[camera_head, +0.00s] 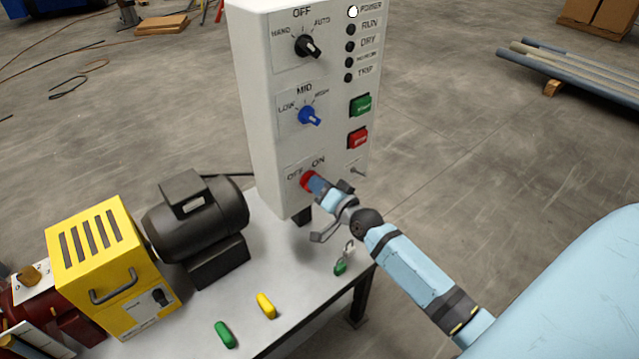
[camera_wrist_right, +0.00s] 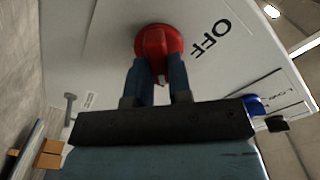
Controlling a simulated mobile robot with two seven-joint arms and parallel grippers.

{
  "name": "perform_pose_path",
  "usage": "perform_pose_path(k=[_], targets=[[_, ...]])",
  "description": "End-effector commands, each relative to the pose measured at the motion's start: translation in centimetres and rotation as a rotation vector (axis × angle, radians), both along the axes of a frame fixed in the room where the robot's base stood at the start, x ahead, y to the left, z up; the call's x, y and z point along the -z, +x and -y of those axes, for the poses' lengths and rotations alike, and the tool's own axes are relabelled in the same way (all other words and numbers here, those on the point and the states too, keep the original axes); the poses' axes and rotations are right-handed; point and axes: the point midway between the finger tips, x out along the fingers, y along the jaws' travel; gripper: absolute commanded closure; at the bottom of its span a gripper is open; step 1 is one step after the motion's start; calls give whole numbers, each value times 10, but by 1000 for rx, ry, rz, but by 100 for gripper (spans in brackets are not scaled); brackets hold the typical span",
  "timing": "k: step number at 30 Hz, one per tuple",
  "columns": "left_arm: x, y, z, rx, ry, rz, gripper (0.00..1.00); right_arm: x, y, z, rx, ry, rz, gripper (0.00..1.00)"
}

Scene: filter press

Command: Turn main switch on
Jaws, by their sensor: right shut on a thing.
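The main switch is a red rotary knob (camera_head: 308,181) low on the white control panel, with OFF at its left and ON above right. My right gripper (camera_head: 318,185) is shut on the knob. In the right wrist view both dark blue fingers (camera_wrist_right: 161,82) straddle the grip of the red knob (camera_wrist_right: 158,42), and a pale mark shows on its end between them. The OFF label (camera_wrist_right: 214,38) is beside it there. The fingers partly hide the knob, so I cannot tell exactly which label it points to. The POWER lamp (camera_head: 352,11) looks white and lit. My left gripper is not in view.
The panel (camera_head: 262,100) also carries black and blue selector knobs and green and red buttons.

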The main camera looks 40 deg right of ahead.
Motion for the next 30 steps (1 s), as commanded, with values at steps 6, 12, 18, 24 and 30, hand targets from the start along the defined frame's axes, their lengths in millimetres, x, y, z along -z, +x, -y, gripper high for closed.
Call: perform_pose_path(k=[6, 12, 18, 24, 30], targets=[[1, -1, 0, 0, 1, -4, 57, 1, 0, 0, -1, 27, -3, 100], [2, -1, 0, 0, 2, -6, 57, 1, 0, 0, -1, 30, -3, 100], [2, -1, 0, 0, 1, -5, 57, 1, 0, 0, -1, 30, -3, 72], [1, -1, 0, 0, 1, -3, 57, 0, 0, 0, -1, 29, -3, 55], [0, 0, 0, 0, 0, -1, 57, 1, -3, 0, -1, 28, -3, 55]])
